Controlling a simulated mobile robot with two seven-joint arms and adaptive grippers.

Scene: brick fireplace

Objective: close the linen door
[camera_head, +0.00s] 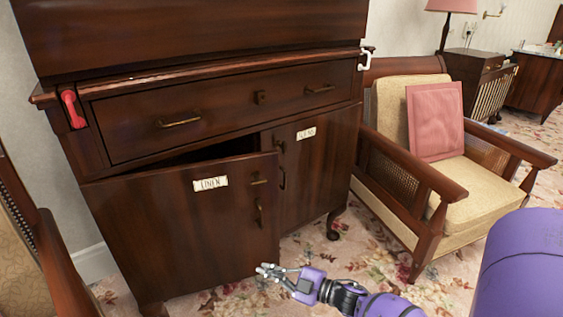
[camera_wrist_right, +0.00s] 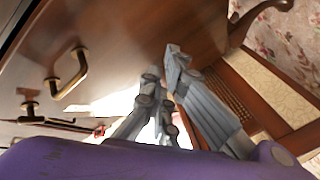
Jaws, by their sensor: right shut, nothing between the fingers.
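The linen door (camera_head: 165,235) is the left door of the dark wood cabinet in the head view. It bears a white label reading LINEN (camera_head: 210,183) and brass hardware near its right edge. It stands ajar, its free edge swung out, with a dark gap above it. My right gripper (camera_head: 264,270) is shut and empty, beside the door's lower right edge. I cannot tell whether it touches the door. In the right wrist view its fingers (camera_wrist_right: 172,62) point toward a wood panel with a brass handle (camera_wrist_right: 68,73). My left gripper is out of view.
The cabinet's right door (camera_head: 310,160), with its own label, looks closed. The drawer (camera_head: 220,112) above is shut. A cushioned armchair (camera_head: 470,205) stands close on the right, and another chair (camera_head: 45,260) stands at left. Patterned carpet (camera_head: 350,255) lies open before the right door.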

